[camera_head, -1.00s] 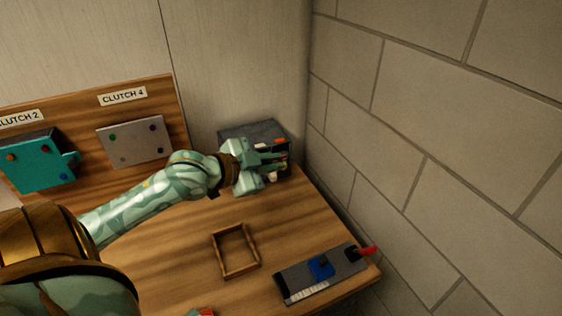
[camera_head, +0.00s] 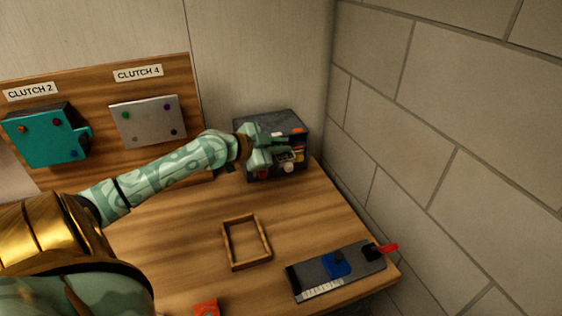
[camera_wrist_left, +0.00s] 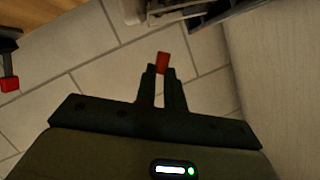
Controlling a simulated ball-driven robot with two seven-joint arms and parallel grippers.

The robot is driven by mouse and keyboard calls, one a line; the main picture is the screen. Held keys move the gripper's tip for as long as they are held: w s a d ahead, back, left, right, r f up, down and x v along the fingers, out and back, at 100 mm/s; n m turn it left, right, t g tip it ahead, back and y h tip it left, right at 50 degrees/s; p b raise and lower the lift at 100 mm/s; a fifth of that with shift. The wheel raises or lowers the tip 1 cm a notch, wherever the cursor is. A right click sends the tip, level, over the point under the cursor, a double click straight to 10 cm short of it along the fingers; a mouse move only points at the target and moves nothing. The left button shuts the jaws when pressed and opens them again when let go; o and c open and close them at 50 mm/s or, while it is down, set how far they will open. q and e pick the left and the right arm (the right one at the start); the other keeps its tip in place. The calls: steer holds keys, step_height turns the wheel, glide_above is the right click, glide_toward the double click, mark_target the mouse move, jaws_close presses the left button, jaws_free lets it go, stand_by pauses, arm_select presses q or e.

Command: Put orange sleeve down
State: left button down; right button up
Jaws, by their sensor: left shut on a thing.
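My left gripper (camera_head: 280,148) is at the front of a dark box in the back corner of the table. In the left wrist view its fingers (camera_wrist_left: 162,80) are shut on a small red-orange piece (camera_wrist_left: 162,62), which looks like the orange sleeve. The piece sticks out past the fingertips, with tiled floor behind it in that view. In the head view the held piece is too small to make out surely among the coloured bits at the box. My right gripper is not in view.
The dark box (camera_head: 244,165) has coloured bits at its front. A wooden frame (camera_head: 229,247) lies mid-table. A grey fixture (camera_head: 310,279) with a blue block and red lever (camera_head: 388,248) is at the right edge. An orange block (camera_head: 206,308) is at the bottom. Boards marked CLUTCH stand behind.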

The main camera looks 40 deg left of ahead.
arm_select(q)
steer(key=shift+w+a+f+b, duration=0.1)
steer(key=shift+a+f+b, duration=0.1)
steer(key=shift+f, duration=0.45)
steer(key=shift+w+a+f+b, duration=0.15)
steer(key=shift+f+b, duration=0.1)
steer(key=shift+f, duration=0.35)
steer(key=shift+w+a+f+b, duration=0.1)
steer(key=shift+f+b, duration=0.1)
steer(key=shift+f, duration=0.45)
steer(key=shift+f, duration=0.1)
steer(key=c, duration=1.5)
jaws_free()
steer(key=shift+d, duration=0.1)
